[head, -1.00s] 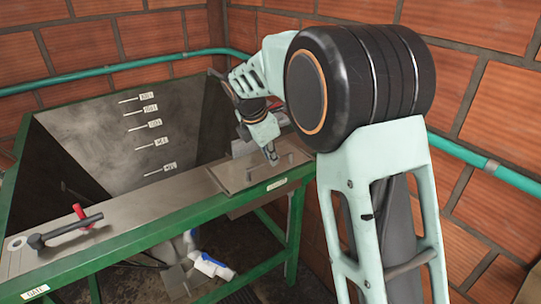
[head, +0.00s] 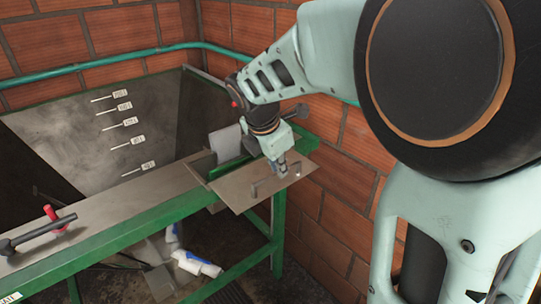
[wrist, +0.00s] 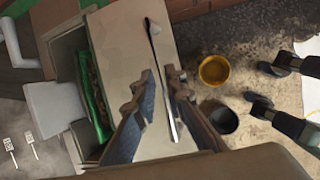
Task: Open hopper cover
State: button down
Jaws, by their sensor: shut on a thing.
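The hopper cover (head: 237,193) is a flat beige-grey metal plate with a bar handle (head: 259,186). In the head view it lies to the right of its opening and juts past the front edge of the green frame (head: 190,215). My gripper (head: 282,168) is shut on the handle at the cover's right end. In the wrist view the cover (wrist: 120,45) and its handle (wrist: 153,45) pass between the fingers of my gripper (wrist: 166,95). Part of the opening (wrist: 93,85), with a green edge, shows beside the cover.
A lever with a red handle (head: 53,217) is on the metal top at left. White-and-blue bottles (head: 197,264) lie below the frame. A yellow bowl (wrist: 214,70) and a dark bowl (wrist: 223,119) are on the floor. Brick walls and a teal pipe (head: 90,69) close the back.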

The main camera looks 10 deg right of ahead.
jog(key=c, duration=2)
grip_release()
jog(key=shift+o, duration=0.2)
jog(key=v, duration=0.7)
jog(key=shift+s+r, duration=0.15)
jog(key=shift+r, duration=0.1)
